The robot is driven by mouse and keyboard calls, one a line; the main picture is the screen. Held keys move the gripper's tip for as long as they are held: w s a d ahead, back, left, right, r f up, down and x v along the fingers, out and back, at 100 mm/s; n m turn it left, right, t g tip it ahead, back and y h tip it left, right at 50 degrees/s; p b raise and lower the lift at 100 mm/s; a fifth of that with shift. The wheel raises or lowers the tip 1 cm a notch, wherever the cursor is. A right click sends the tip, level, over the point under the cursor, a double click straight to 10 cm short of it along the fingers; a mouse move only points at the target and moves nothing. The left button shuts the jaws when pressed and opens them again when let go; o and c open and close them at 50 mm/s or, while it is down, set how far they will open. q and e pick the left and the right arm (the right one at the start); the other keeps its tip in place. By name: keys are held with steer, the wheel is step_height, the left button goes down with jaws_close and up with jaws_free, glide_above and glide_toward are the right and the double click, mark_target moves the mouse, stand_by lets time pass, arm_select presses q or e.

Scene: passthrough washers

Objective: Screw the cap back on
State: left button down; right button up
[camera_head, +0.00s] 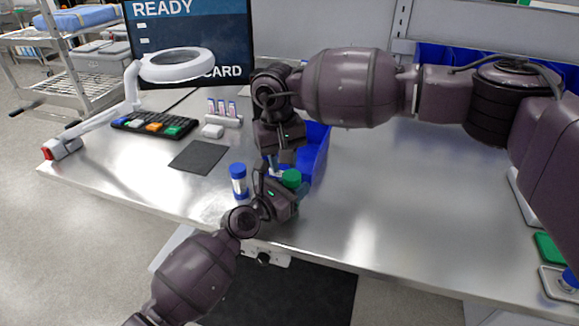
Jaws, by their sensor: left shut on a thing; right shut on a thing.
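A green cap (291,178) shows in the head view near the front edge of the table, directly below my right gripper (280,162). My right gripper points down and is shut on the green cap, though its fingertips are partly hidden. My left gripper (282,194) reaches in from the lower left, just under the cap. It is shut on a bottle that its fingers almost wholly hide. I cannot tell whether cap and bottle touch. A second container with a blue cap (238,170) stands upright to the left.
A blue bin (318,152) stands close behind the grippers. A dark mat (198,157), a rack of small vials (222,112), a keypad (155,124) and a ring lamp (176,66) occupy the left. The table (410,200) to the right is largely clear.

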arm_select(q)
steer(key=shift+s+a, duration=0.1)
steer(key=shift+s, duration=0.1)
steer(key=shift+w, duration=0.1)
arm_select(e)
steer(key=shift+s+a+r, duration=0.1)
steer(key=shift+a+r, duration=0.15)
steer(key=shift+r, duration=0.4)
arm_select(q)
steer(key=shift+r, duration=0.1)
arm_select(e)
steer(key=o, duration=0.6)
steer(key=shift+c, duration=0.2)
step_height(320, 180, up, 12)
steer(key=shift+a, duration=0.25)
arm_select(q)
steer(key=c, duration=0.7)
jaws_free()
steer(key=shift+o, duration=0.2)
steer(key=v, duration=1.1)
steer(key=shift+w+p, duration=0.1)
steer(key=shift+p, duration=0.2)
arm_select(e)
steer(key=shift+r, duration=0.45)
